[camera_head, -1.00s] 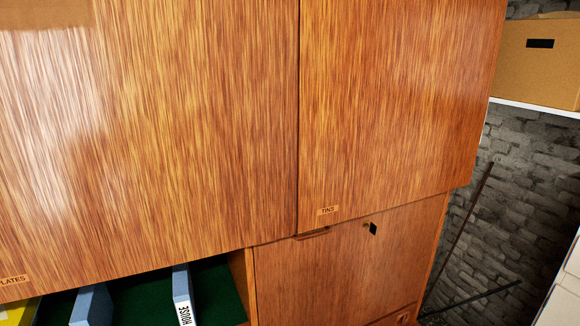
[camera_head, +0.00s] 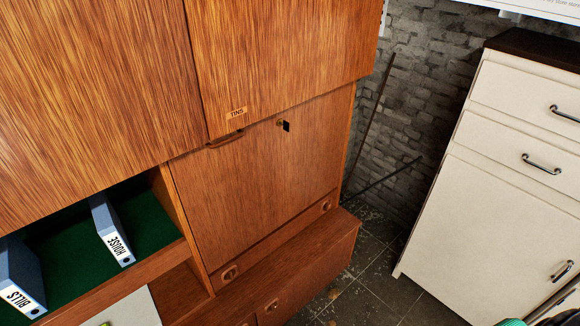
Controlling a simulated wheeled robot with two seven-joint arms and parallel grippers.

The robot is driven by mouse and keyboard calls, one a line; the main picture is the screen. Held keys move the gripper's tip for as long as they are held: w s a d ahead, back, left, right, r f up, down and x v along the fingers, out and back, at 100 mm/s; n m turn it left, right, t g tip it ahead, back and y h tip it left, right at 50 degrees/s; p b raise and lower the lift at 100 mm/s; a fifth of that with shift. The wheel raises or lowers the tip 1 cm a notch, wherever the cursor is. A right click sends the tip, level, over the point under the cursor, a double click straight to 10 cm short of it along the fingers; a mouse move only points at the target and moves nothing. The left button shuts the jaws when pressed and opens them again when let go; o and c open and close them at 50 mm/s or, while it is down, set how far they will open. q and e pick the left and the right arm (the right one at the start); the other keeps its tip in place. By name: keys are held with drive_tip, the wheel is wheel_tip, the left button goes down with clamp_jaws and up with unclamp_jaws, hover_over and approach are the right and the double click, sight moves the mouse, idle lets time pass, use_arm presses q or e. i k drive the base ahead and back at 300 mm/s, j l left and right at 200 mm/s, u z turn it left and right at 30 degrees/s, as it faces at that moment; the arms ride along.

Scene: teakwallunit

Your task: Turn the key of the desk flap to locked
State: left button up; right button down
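The desk flap (camera_head: 255,175) is a closed wooden panel below the cupboard door marked TINS. The key (camera_head: 286,126) shows as a small dark tag at a brass-coloured lock (camera_head: 279,122) near the flap's top edge, right of its middle. The key's exact turn is too small to tell. A wooden handle (camera_head: 225,139) sits at the flap's top edge, left of the key. Neither gripper can be made out. A dark and green shape at the bottom right corner may be part of my arm.
An open shelf at left holds binders marked HOUSE (camera_head: 112,232) and BILLS (camera_head: 20,280). Below the flap are a drawer (camera_head: 270,245) and a projecting lower cabinet. A white cabinet (camera_head: 510,170) stands at right. Bare tiled floor (camera_head: 365,290) lies between them.

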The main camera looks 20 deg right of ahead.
sight(285, 126)
drive_tip(key=l+u, duration=0.15)
drive_tip(key=l, duration=1.35)
drive_tip(key=k, duration=0.05)
